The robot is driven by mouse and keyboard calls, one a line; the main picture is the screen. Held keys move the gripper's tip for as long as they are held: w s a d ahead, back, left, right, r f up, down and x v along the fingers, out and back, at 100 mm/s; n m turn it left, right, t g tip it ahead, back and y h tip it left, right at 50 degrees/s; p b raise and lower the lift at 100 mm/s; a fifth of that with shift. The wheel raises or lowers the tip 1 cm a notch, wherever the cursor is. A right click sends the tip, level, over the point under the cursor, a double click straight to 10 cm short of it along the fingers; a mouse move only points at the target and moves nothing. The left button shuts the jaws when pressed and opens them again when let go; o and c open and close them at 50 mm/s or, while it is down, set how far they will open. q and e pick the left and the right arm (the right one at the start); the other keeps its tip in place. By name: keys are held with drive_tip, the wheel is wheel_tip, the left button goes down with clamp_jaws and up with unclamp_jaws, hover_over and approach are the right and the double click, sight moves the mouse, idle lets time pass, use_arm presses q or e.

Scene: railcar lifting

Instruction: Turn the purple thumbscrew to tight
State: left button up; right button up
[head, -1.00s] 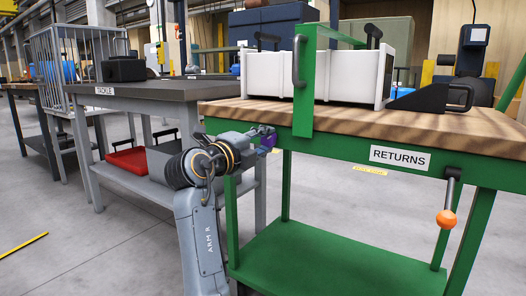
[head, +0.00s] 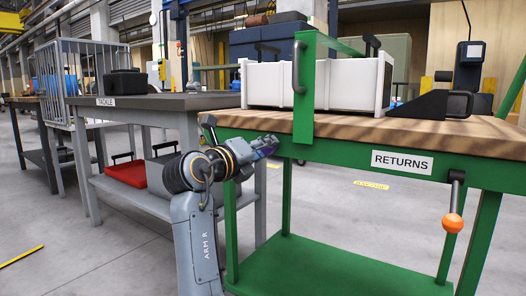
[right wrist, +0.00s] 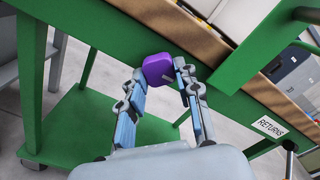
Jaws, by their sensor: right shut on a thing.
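The purple thumbscrew (right wrist: 157,70) is at the green front rail of the RETURNS bench. In the right wrist view it sits between the fingertips of my right gripper (right wrist: 160,75), which is shut on it. In the head view my right gripper (head: 265,147) is at the rail under the wooden top, and only a little of the purple thumbscrew (head: 266,153) shows among the fingers. A pale mark shows on the knob in the wrist view, but I cannot read it. My left gripper is not in view.
The RETURNS bench (head: 345,160) carries a white bin (head: 275,82). A green upright (head: 304,95) rises from its front edge, right of my gripper. An orange-ended lever (head: 453,222) hangs at the right. The grey TACKLE table (head: 150,103) stands at the left.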

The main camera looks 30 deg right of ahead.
idle(0.3)
drive_tip(key=o, duration=1.1)
drive_tip(key=shift+o, duration=0.2)
drive_tip(key=shift+r, duration=0.1)
wheel_tip(320, 180, up, 10)
